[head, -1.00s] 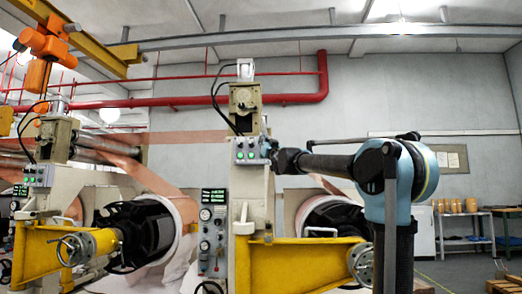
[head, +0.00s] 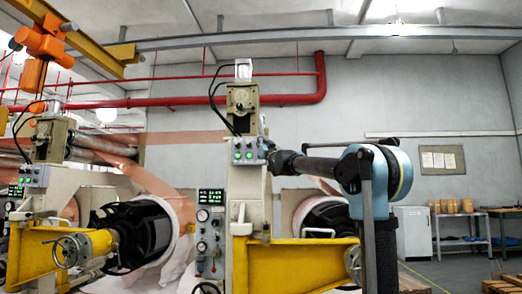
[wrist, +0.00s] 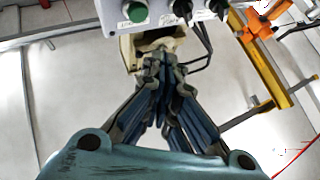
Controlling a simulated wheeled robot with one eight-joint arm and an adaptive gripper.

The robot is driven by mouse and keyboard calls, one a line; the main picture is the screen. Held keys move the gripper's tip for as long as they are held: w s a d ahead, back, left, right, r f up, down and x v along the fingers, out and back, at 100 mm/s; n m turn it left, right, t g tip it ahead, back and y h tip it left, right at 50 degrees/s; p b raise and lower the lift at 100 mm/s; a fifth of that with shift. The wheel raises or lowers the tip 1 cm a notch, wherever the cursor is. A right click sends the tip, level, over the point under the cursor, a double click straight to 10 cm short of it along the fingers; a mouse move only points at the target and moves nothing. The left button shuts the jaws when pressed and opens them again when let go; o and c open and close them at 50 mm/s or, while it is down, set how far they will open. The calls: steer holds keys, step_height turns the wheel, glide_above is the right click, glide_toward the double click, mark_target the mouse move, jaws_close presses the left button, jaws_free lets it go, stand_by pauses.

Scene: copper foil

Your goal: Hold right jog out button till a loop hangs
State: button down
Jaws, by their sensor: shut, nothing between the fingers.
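The right control box (head: 245,150) is a grey box with small green lights or buttons, mounted on the right cream column. In the wrist view the box (wrist: 166,14) spans the top, with a green button (wrist: 133,12) and black knobs. My gripper (head: 267,148) is at the box's right side in the head view. In the wrist view its fingers (wrist: 162,62) are together and empty, pointing at the box. I cannot tell whether the tips touch a button. Copper foil (head: 148,180) runs at the left machine; another copper strip (head: 300,213) shows beside the right roll. No hanging loop is clearly visible.
Yellow brackets (head: 300,265) with handwheels stand below the box. A gauge panel (head: 210,228) is left of the column. A black cable (head: 222,100) loops above the box. Shelves (head: 465,228) stand at the far right, with open floor before them.

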steer(key=shift+w+d, duration=0.1)
steer(key=shift+w, duration=1.85)
steer(key=shift+w, duration=0.75)
stand_by(0.9)
steer(key=shift+s, duration=0.1)
stand_by(2.0)
steer(key=shift+s, duration=0.75)
steer(key=shift+s, duration=2.5)
